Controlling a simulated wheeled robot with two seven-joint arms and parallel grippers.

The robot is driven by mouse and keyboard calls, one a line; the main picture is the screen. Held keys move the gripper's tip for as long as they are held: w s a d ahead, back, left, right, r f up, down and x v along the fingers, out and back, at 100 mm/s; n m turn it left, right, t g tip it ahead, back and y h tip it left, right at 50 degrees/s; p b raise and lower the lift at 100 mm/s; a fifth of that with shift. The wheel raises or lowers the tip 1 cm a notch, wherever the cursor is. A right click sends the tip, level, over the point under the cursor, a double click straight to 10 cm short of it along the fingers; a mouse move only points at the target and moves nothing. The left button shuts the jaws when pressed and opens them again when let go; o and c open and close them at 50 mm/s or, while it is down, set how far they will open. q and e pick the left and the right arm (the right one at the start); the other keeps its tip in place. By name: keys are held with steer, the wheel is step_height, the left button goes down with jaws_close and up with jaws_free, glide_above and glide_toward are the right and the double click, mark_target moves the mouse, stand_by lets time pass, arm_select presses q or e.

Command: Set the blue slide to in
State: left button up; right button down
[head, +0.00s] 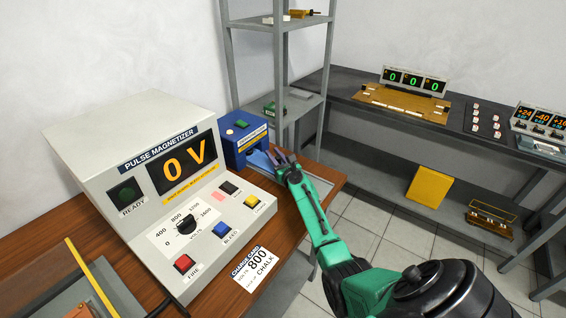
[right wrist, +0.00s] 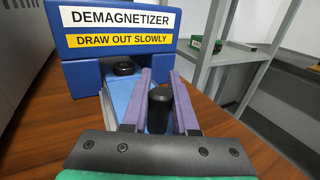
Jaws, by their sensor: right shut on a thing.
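The blue demagnetizer (head: 243,138) stands on the wooden bench beside the pulse magnetizer, and its labelled front (right wrist: 125,32) fills the upper left of the right wrist view. Its light blue slide (right wrist: 117,97) sticks out of the opening toward me; part of it shows in the head view (head: 260,160). My right gripper (head: 280,157) is at the slide's outer end, its purple fingers on either side of a black knob (right wrist: 160,108), shut on it. A small black round piece (right wrist: 124,68) sits on the slide at the opening. My left gripper is out of view.
The pulse magnetizer (head: 135,130) reads 0 V and stands left of the demagnetizer. A charge card (head: 257,266) lies at the bench's front edge. A grey shelf rack (head: 231,60) stands behind, close to the demagnetizer's right.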

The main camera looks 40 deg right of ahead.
mark_target(267, 160)
steer(key=shift+w+a+f+b, duration=0.1)
steer(key=shift+w+a+b, duration=0.2)
steer(key=shift+w, duration=0.6)
steer(key=shift+w+a+f+b, duration=0.15)
steer(key=shift+w+a, duration=0.15)
steer(key=shift+w, duration=0.55)
steer(key=shift+r, duration=0.1)
steer(key=c, duration=0.7)
jaws_free()
steer(key=shift+r, duration=0.1)
steer(key=shift+s+p, duration=0.3)
steer(key=s+p, duration=0.1)
steer(key=s, duration=0.2)
steer(key=s+a+p, duration=0.1)
steer(key=s, duration=0.1)
steer(key=shift+s+r+p, duration=0.1)
steer(key=shift+s+p, duration=0.2)
steer(key=shift+s, duration=0.05)
steer(key=s, duration=0.2)
steer(key=s+a, duration=0.1)
steer(key=s, duration=0.5)
steer(key=shift+a, duration=0.25)
steer(key=shift+f, duration=0.2)
